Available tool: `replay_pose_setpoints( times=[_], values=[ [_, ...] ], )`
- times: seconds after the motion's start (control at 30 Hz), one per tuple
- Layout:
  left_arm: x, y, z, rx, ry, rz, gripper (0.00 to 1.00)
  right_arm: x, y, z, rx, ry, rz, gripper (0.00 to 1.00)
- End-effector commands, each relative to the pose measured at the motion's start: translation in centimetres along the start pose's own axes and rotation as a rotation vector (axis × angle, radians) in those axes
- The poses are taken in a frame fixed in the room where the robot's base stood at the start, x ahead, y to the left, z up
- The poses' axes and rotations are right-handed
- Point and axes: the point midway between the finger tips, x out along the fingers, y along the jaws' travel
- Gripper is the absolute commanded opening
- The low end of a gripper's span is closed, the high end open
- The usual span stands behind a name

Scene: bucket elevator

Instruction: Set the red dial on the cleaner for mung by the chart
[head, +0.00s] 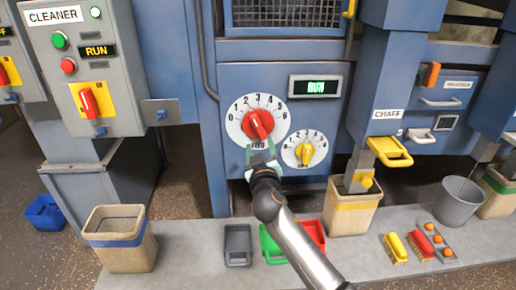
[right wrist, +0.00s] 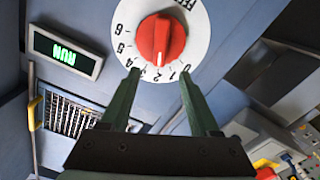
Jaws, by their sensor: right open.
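The red dial (head: 258,124) sits on a white round scale marked 0 to 6 and FEED, on the blue machine's front panel. My right gripper (head: 261,150) is just below the dial in the head view. Its green fingers are open and empty, with the tips (right wrist: 159,74) spread at the scale's edge, not around the knob. My left gripper and the chart are not in view.
A yellow dial (head: 304,153) sits close at the lower right. A lit RUN display (head: 315,87) is above it. The CLEANER control box (head: 84,70) stands left. Bins, scoops and brushes stand on the grey ledge (head: 190,255) below. A yellow CHAFF handle (head: 390,151) juts out right.

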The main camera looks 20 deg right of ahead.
Motion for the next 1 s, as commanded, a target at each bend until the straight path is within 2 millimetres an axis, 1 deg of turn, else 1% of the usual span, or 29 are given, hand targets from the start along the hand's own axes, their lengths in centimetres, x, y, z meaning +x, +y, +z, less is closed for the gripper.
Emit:
replay_pose_setpoints(
  times=[0.7,0.77,0.83,0.87,0.97,1.0],
  values=[
    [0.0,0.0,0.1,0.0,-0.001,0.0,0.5,0.2,0.3,0.1,-0.001,0.0,-0.001,0.62],
    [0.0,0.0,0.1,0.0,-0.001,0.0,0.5,0.0,0.1,0.5,-0.001,-0.005,-0.006,0.62],
    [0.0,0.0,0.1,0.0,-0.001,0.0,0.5,-0.5,-0.5,1.7,0.002,-0.024,-0.027,0.62],
    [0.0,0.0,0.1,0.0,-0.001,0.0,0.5,-1.0,-0.9,2.6,0.004,-0.039,-0.041,0.62],
    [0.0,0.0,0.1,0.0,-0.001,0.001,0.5,-3.5,-2.8,6.9,0.017,-0.106,-0.116,0.62],
    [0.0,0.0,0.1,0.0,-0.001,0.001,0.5,-5.0,-3.7,8.9,0.025,-0.14,-0.155,0.62]
  ],
)
